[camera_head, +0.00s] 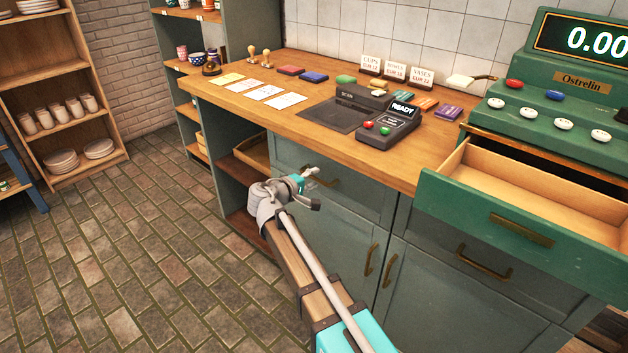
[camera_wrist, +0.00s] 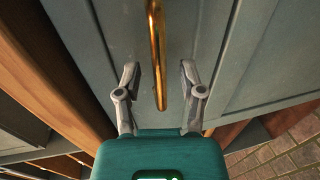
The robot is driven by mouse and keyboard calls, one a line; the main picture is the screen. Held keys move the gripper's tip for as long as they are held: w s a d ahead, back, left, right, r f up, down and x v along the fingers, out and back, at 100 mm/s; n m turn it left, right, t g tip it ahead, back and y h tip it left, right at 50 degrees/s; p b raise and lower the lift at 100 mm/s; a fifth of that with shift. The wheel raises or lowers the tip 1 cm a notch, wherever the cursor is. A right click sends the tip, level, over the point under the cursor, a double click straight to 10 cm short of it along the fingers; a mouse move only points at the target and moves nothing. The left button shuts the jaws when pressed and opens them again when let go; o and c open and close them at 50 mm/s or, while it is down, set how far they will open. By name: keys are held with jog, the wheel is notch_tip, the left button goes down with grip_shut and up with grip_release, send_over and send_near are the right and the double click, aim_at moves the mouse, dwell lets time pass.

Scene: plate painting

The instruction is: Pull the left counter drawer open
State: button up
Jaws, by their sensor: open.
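The left counter drawer (camera_head: 362,193) is a grey-green front under the wooden counter top, and it looks shut. Its brass handle (camera_head: 326,182) is partly hidden by my gripper (camera_head: 313,187) in the head view. In the wrist view the handle (camera_wrist: 158,60) runs upright in the picture, between the two fingers of my gripper (camera_wrist: 160,75). The fingers are open, one on each side of the handle, with a gap showing on both sides. I cannot tell how deep the fingertips reach around it.
Cabinet doors with brass handles (camera_head: 371,260) are below the drawer. The green cash register's drawer (camera_head: 465,200) stands open at right, above another counter drawer (camera_head: 500,283). An open shelf compartment (camera_head: 236,188) lies left. The brick floor (camera_head: 130,260) is clear.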

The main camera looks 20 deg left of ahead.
jog(key=shift+w+d+f, duration=0.1)
jog(key=shift+w+d, duration=0.1)
jog(key=shift+w, duration=0.25)
jog(key=shift+c, duration=0.3)
grip_shut()
